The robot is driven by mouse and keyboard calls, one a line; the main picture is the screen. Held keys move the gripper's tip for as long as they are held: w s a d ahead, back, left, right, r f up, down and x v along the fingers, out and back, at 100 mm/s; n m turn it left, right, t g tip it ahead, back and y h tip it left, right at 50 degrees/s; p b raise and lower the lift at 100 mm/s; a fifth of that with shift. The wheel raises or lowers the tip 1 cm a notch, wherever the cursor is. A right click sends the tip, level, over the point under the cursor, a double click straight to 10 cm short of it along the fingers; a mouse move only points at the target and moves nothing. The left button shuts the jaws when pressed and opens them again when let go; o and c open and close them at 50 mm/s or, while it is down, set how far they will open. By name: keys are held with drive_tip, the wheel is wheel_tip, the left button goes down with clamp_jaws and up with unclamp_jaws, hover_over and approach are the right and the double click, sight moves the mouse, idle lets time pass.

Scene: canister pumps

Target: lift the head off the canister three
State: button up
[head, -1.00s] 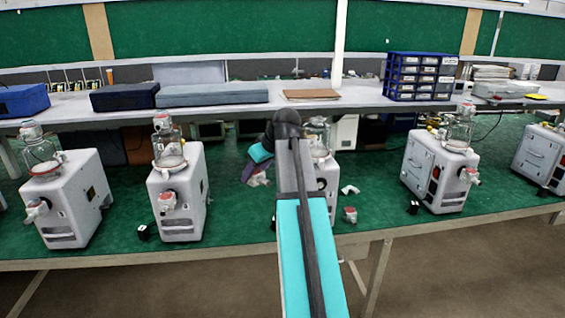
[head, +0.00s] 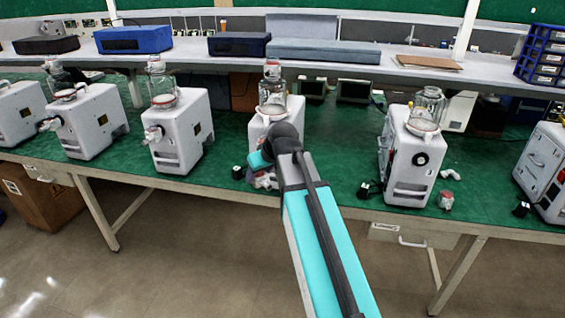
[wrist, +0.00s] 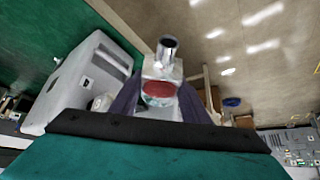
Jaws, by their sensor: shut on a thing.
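My gripper (head: 258,170) is in front of a white pump unit (head: 262,125) at the middle of the bench in the head view. In the wrist view its fingers are shut on a pale piece (wrist: 160,92) with a red disc and a shiny metal tube, held over the table edge and floor. I take this piece for a head. To the right, a white unit (head: 403,165) carries a glass canister (head: 428,103) with no cap on top; its front shows a bare black socket (head: 421,158). I cannot tell which canister is numbered three.
More units with capped canisters stand at left (head: 178,135) and another at the right edge (head: 543,170). A red-and-white piece (head: 446,200) and a white piece (head: 451,174) lie on the green bench. The floor in front (head: 180,270) is clear.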

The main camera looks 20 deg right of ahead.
drive_tip(key=shift+w+a+f+m+h, duration=0.3)
drive_tip(key=shift+a+f+m, duration=0.15)
drive_tip(key=shift+a, duration=0.25)
drive_tip(key=shift+w+a+f+m+h, duration=0.3)
drive_tip(key=shift+a+m, duration=0.25)
drive_tip(key=shift+a, duration=0.2)
drive_tip(key=shift+w+a+f+m+h, duration=0.3)
drive_tip(key=shift+a+f+m, duration=0.15)
drive_tip(key=shift+a, duration=0.25)
drive_tip(key=shift+a, duration=0.1)
